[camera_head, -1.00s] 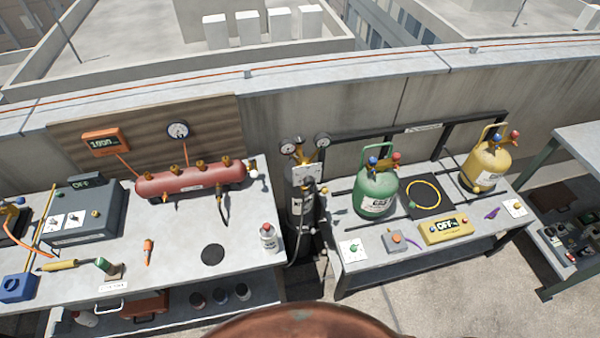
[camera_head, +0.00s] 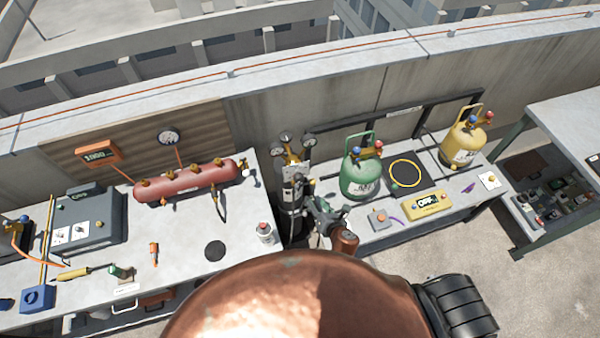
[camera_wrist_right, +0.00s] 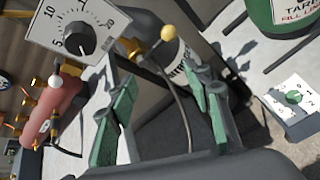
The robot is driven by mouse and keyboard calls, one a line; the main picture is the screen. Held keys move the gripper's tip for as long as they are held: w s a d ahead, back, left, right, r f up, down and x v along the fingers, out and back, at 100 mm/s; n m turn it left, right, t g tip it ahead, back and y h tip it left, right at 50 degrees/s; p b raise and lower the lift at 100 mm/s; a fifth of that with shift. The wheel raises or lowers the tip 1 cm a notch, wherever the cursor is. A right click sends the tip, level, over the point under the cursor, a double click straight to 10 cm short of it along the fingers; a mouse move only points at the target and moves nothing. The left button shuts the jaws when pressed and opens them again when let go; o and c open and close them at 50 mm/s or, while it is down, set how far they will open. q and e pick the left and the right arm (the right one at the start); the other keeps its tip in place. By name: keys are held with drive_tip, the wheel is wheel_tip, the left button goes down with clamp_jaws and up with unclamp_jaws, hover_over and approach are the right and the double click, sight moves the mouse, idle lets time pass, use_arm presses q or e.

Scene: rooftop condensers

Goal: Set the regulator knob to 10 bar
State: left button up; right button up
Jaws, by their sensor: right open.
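The regulator knob (camera_wrist_right: 80,38) is black and round, on a white dial plate (camera_wrist_right: 115,18) marked with 5 and 10, at the upper left of the right wrist view. A pale mark shows on its lower edge; the exact setting is hard to read. In the head view the brass regulator (camera_head: 291,158) with two gauges tops a dark cylinder (camera_head: 291,195). My right gripper (camera_head: 319,207) is in front of and just right of the cylinder. In the wrist view its green-padded fingers (camera_wrist_right: 160,105) are apart and empty, below the knob and not touching it. My left gripper is not in view.
A ball-tipped brass valve (camera_wrist_right: 164,33) sits close beside the dial plate. A dark hose (camera_wrist_right: 178,85) hangs below.

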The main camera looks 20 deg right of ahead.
sight(300, 180)
drive_tip(key=w+a+r+n+t+p, duration=0.1)
drive_tip(key=a+r+n, duration=0.3)
drive_tip(key=r, duration=0.6)
drive_tip(key=shift+y, duration=0.4)
drive_tip(key=x, duration=0.7)
drive_tip(key=shift+d+r, duration=0.15)
drive_tip(key=shift+d, duration=0.1)
drive_tip(key=shift+w, duration=0.45)
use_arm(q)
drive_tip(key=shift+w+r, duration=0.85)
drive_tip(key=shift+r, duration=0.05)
use_arm(e)
drive_tip(key=shift+f, duration=0.2)
drive_tip(key=c, duration=1.2)
